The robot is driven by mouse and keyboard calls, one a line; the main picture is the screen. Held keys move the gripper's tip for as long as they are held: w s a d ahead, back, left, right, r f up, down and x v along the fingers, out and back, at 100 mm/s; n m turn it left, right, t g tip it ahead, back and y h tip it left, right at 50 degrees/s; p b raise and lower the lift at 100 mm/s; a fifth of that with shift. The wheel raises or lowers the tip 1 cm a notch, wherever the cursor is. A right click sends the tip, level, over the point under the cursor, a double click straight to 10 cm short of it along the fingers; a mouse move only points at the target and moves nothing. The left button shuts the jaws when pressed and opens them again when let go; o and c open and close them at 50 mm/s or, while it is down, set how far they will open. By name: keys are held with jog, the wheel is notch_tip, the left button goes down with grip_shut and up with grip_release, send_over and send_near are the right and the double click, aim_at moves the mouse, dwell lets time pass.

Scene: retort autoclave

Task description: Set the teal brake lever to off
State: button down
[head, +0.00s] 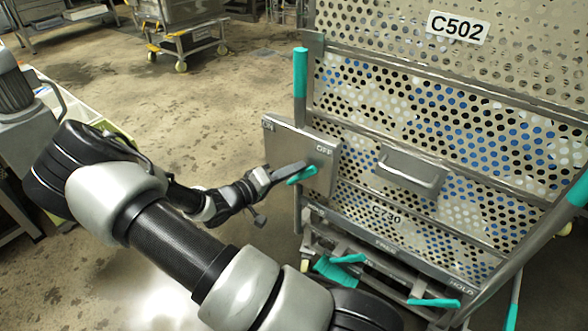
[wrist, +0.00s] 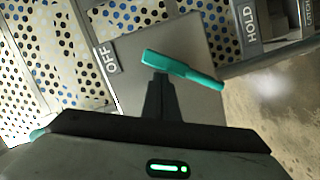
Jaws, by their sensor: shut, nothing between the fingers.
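The teal brake lever (head: 303,175) is on a grey plate (head: 290,150) at the left side of the perforated cart. An OFF label (head: 323,150) is on the plate, up and to the right of the lever. In the wrist view the teal lever (wrist: 190,70) lies slanted, its left end nearer the OFF label (wrist: 106,58). My gripper (head: 268,179) is shut and empty at the lever's left.
The perforated cart (head: 420,120) carries a C502 sign and a handle (head: 411,172). Other teal levers (head: 433,302) sit low near FREE and HOLD labels. A teal-topped upright post (head: 300,85) stands beside the plate. Open floor (head: 200,110) lies left of the cart.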

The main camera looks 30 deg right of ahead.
jog(key=shift+s, duration=0.1)
jog(key=w+a+r+p, duration=0.2)
jog(key=a+r, duration=0.2)
jog(key=a, duration=0.7)
jog(key=s+a+r+n+t+y, duration=0.2)
jog(key=s+a+r+y, duration=0.4)
jog(key=s+r+y, duration=0.35)
jog(key=s+a+r+n+t+y, duration=0.1)
jog(key=s+a+r+n+y, duration=0.1)
jog(key=s+a+r+y, duration=0.7)
notch_tip(320, 180, up, 24)
jog(key=s+d+h+p, duration=0.2)
jog(key=p, duration=2)
jog(key=shift+s+d+r+t, duration=0.25)
jog(key=shift+s+t, duration=0.05)
jog(key=shift+s, duration=0.1)
